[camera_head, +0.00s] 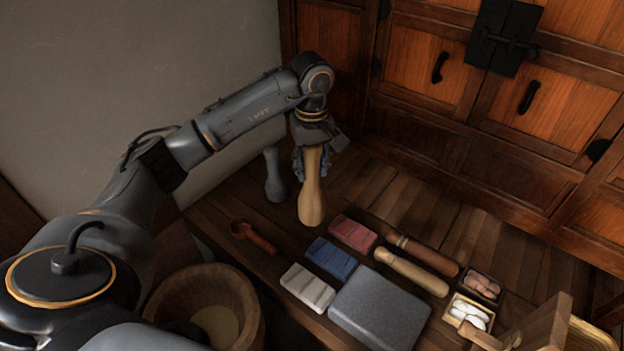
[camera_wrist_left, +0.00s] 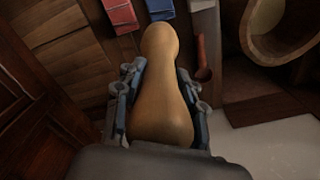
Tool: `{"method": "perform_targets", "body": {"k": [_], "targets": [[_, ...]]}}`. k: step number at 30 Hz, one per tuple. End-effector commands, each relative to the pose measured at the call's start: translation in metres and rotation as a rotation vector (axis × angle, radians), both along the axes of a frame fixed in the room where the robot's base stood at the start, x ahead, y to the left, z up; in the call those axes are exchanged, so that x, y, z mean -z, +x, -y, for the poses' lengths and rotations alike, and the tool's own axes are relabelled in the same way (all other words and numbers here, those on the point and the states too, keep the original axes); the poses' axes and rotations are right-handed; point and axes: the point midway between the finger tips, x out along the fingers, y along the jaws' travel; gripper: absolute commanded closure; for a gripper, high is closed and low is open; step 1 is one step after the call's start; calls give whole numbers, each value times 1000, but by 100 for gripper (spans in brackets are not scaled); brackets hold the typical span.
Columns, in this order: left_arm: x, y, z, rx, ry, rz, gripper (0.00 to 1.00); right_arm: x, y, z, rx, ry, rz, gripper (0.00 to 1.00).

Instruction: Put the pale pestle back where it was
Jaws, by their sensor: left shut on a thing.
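My left gripper (camera_head: 312,150) is shut on a pale tan pestle (camera_head: 311,196) with a wide rounded end. The pestle hangs roughly upright, wide end down, at the bench's far left part; I cannot tell whether it touches the bench. In the left wrist view the pestle (camera_wrist_left: 160,95) sits between both fingers. A grey pestle-shaped piece (camera_head: 274,178) stands just left of it, apart in the picture. A slimmer pale wooden pestle-shaped piece (camera_head: 412,270) lies on the bench beside a dark brown one (camera_head: 424,252). My right gripper is not in view.
Red (camera_head: 353,233), blue (camera_head: 331,258) and white (camera_head: 307,288) blocks and a grey slab (camera_head: 380,308) crowd the bench's middle. A reddish scoop (camera_head: 254,238) lies left of them. A wooden bowl (camera_head: 170,296) stands front left. Small boxes (camera_head: 467,312) hold pebble-like pieces. Cabinet doors (camera_head: 428,62) stand behind.

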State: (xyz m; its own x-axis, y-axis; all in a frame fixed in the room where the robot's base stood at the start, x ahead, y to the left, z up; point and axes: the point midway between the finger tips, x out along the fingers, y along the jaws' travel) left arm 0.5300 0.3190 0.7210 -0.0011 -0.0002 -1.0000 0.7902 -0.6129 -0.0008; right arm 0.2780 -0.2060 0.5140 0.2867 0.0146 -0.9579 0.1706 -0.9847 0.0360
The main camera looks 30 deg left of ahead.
Motion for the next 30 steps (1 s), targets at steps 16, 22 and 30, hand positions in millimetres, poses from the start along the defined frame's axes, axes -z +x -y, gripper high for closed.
{"method": "perform_targets", "body": {"k": [16, 22, 30], "targets": [[67, 74, -49, -1, -3, 3, 100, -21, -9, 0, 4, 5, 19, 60], [75, 81, -54, 1, -2, 5, 100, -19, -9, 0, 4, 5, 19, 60], [103, 84, -56, 2, -3, 0, 100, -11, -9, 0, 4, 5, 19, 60]]}}
